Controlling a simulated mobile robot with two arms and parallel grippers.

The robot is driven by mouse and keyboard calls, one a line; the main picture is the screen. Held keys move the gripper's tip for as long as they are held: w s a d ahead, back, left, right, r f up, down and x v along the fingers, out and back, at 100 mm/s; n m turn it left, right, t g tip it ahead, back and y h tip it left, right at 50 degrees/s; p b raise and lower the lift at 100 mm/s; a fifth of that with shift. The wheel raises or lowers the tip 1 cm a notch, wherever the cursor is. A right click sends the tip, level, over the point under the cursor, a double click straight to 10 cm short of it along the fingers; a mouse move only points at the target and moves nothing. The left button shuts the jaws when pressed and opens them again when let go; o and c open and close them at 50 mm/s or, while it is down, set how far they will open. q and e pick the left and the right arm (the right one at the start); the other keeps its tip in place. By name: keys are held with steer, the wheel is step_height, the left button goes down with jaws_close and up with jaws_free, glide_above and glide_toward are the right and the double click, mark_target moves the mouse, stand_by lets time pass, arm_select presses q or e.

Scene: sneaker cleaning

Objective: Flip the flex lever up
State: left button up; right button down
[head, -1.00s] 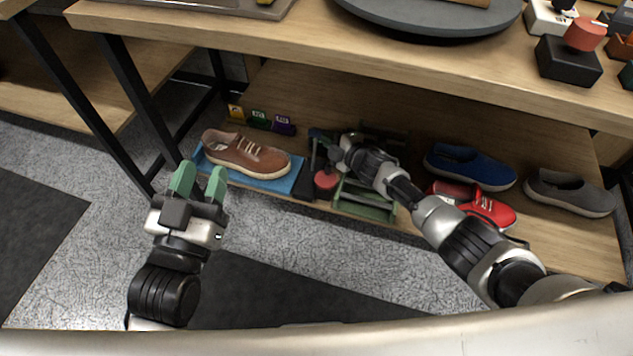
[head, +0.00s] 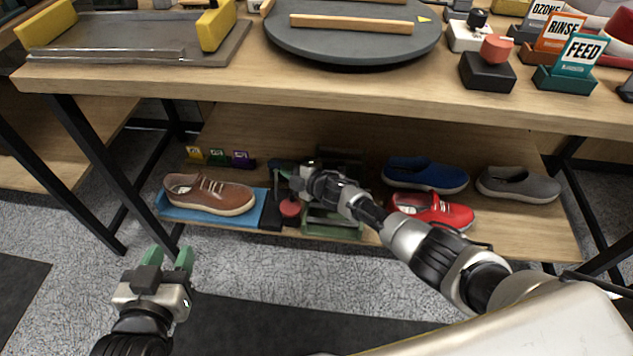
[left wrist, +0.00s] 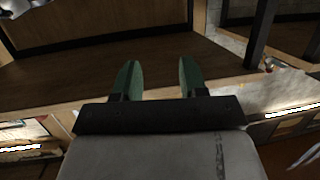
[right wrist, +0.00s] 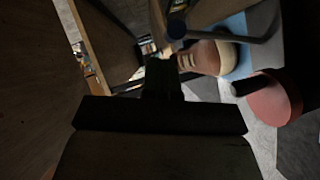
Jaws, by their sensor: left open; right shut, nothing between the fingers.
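The device with the flex lever seems to be the dark one on the lower shelf beside the blue mat. Its black base (head: 270,215) and red round knob (head: 290,208) show in the head view. In the right wrist view a grey rod with a dark blue round end (right wrist: 176,28) lies just beyond my fingertips; I take it as the lever. The red knob (right wrist: 270,98) is to its right. My right gripper (head: 298,182) is shut and empty, close to the rod; contact cannot be told. My left gripper (head: 168,256) is open and empty in front of the shelf.
A brown sneaker (head: 208,193) sits on the blue mat (head: 245,214). A green frame (head: 330,227) stands under my right forearm. Blue (head: 425,174), red (head: 432,210) and grey (head: 518,185) shoes lie to the right. The tabletop (head: 360,82) overhangs the lower shelf.

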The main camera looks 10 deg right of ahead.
arm_select(q)
steer(key=s+a+f+g+y+p, duration=0.1)
steer(key=s+a+f+g+p, duration=0.1)
steer(key=s+g, duration=0.3)
steer(key=s+a+f+g+y+p, duration=0.2)
steer(key=s+a+f+g+p, duration=0.1)
steer(key=s+g, duration=0.3)
steer(key=shift+s+f+n, duration=0.3)
steer(key=shift+s+f, duration=0.3)
steer(key=shift+s, duration=0.45)
arm_select(e)
steer(key=r+v, duration=0.1)
steer(key=v, duration=1)
steer(key=shift+a+r, duration=0.2)
steer(key=shift+a, duration=0.1)
